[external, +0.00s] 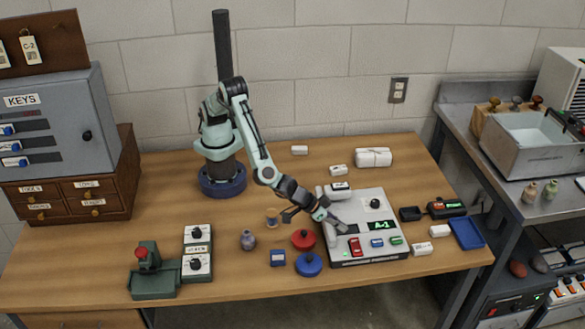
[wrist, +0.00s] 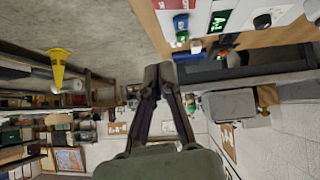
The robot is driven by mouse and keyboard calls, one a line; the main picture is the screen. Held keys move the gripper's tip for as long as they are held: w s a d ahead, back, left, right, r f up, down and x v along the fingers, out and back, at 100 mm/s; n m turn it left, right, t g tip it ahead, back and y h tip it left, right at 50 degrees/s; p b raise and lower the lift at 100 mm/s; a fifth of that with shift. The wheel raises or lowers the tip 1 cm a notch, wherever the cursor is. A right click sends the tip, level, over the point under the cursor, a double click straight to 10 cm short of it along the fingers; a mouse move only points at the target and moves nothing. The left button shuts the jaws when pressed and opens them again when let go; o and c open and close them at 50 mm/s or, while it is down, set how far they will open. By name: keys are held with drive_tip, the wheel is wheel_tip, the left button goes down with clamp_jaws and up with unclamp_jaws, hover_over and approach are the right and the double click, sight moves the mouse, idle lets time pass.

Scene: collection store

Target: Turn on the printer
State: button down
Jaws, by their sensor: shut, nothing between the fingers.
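A light grey console (external: 362,207) on the right of the desk has a lit green display reading A-1 (external: 382,225), a black knob, and red (external: 355,246), blue (external: 377,242) and green (external: 396,240) controls on its front edge. I cannot read any label naming it a printer. My gripper (external: 341,228) is shut and empty, over the console's left part, near the display and red control. Whether it touches is unclear. In the wrist view the shut fingers (wrist: 158,72) point away from the wrist, and part of the console (wrist: 240,15) shows at the top.
Red (external: 303,239) and blue (external: 308,264) round pieces lie left of the console. A blue tray (external: 467,232) and small black devices lie to its right. A green device with a red knob (external: 148,262) stands at front left.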

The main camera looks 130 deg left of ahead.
drive_tip(key=shift+d+v, duration=0.15)
drive_tip(key=shift+v, duration=0.65)
drive_tip(key=shift+d+v, duration=0.15)
drive_tip(key=shift+v, duration=0.65)
drive_tip(key=shift+w+a, duration=0.1)
drive_tip(key=shift+w, duration=0.1)
drive_tip(key=a+r+n+t, duration=0.1)
drive_tip(key=a+r+n, duration=0.2)
drive_tip(key=a+r, duration=0.6)
drive_tip(key=s+a+r, duration=0.6)
drive_tip(key=s+r, duration=0.4)
drive_tip(key=s, duration=0.1)
drive_tip(key=s+d+f+m+g+h, duration=0.1)
drive_tip(key=s+f+m+g, duration=0.1)
drive_tip(key=s, duration=0.6)
drive_tip(key=s+d+f+m+g+h, duration=0.2)
drive_tip(key=s+f+m, duration=0.3)
drive_tip(key=s, duration=0.4)
drive_tip(key=s+d+f+m+g+h, duration=0.1)
drive_tip(key=s+f+m+g, duration=0.3)
drive_tip(key=s, duration=0.5)
drive_tip(key=shift+d+h, duration=0.3)
drive_tip(key=shift+h, duration=0.2)
